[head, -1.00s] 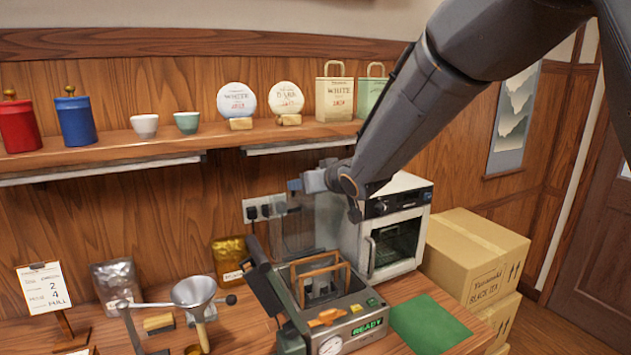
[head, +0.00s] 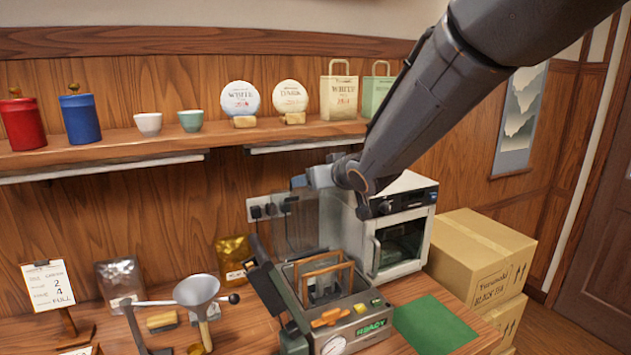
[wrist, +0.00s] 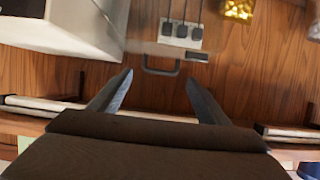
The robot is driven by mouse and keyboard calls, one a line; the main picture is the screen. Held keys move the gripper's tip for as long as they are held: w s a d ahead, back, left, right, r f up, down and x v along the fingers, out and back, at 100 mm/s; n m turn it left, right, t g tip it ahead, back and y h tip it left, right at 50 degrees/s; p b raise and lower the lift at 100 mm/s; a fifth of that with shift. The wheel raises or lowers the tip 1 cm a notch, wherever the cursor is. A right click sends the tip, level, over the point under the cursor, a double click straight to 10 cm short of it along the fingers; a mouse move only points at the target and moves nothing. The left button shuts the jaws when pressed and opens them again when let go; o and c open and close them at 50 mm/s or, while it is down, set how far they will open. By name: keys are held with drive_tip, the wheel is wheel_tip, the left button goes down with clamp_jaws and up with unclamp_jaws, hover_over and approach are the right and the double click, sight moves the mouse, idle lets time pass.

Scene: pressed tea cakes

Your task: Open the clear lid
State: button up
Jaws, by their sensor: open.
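The clear lid (head: 301,228) stands raised, close to upright, at the back of the grey press machine (head: 342,327). It is see-through, so its edges are faint. In the wrist view its dark U-shaped handle (wrist: 160,71) lies between and just beyond the fingertips of my gripper (wrist: 158,82). The fingers are spread apart with nothing gripped. In the head view my gripper (head: 298,183) is at the lid's upper edge, partly hidden by its own body. I cannot tell whether a finger touches the handle.
The press display reads READY, and a wooden frame (head: 325,268) stands in its opening. A white oven-like appliance (head: 402,218) is close behind on the right. A shelf (head: 110,150) runs above. A green mat (head: 432,324) lies clear at right. A funnel (head: 197,292) stands at left.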

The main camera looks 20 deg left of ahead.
drive_tip(key=b+v, duration=0.1)
drive_tip(key=v, duration=0.5)
drive_tip(key=shift+d, duration=0.25)
drive_tip(key=shift+r, duration=0.1)
